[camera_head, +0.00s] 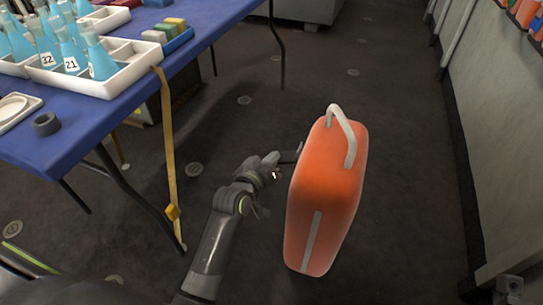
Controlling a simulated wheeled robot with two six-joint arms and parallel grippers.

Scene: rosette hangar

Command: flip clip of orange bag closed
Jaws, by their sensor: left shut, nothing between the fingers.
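The orange bag (327,205) stands upright on the dark floor, right of the middle of the head view. It has a pale arched handle (345,128) on top and a pale strip (311,240) down its near face. My left gripper (299,152) is at the bag's upper left edge, shut and with nothing seen in it. I cannot tell if its tips touch the bag. The clip cannot be made out; it may be hidden behind my gripper or on the bag's left side.
A blue table (83,136) at left carries a white tray (116,84) of blue flasks and a dark ring (46,124). A yellow strap (168,140) hangs from its edge. A grey wall (500,130) stands at right. Floor behind the bag is clear.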

